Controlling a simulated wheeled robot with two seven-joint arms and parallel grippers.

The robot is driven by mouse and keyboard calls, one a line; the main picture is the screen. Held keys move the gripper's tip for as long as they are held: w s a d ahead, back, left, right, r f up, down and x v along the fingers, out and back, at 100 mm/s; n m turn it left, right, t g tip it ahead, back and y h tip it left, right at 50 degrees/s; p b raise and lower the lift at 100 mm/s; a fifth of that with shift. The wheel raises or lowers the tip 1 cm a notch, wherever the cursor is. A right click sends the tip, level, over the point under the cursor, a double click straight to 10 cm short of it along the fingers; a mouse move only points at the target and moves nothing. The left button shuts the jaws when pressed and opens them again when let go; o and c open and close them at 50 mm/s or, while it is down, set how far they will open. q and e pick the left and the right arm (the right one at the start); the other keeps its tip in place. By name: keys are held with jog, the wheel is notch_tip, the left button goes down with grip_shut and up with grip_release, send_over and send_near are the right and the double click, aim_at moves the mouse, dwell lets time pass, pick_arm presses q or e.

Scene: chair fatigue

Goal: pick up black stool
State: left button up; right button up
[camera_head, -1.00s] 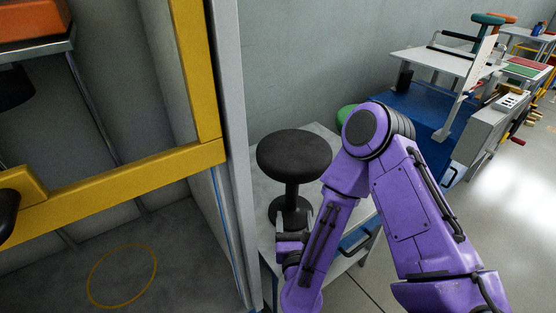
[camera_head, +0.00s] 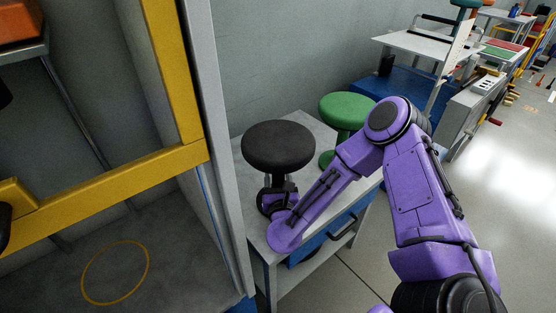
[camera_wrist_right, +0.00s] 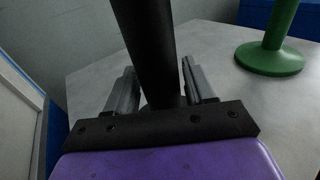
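The black stool (camera_head: 279,148) stands upright on a grey table, with a round padded seat on a black stem. My right gripper (camera_head: 276,192) is low at the stool's stem, under the seat; the seat and my wrist partly hide it in the head view. In the right wrist view the black stem (camera_wrist_right: 148,40) rises between the two grey fingers of my right gripper (camera_wrist_right: 159,68). The fingers are apart, with a visible gap at the stem's sides. The stool's seat is outside the wrist view. My left gripper is not in view.
A green stool (camera_head: 345,112) stands on the same table (camera_head: 325,135), behind and right of the black stool; its base (camera_wrist_right: 270,58) shows in the wrist view. A yellow-and-grey frame (camera_head: 110,182) stands close on the left. Open floor (camera_head: 375,255) lies at right.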

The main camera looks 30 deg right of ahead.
grip_shut()
jog(key=shift+r, duration=0.1)
jog(key=shift+w, duration=0.1)
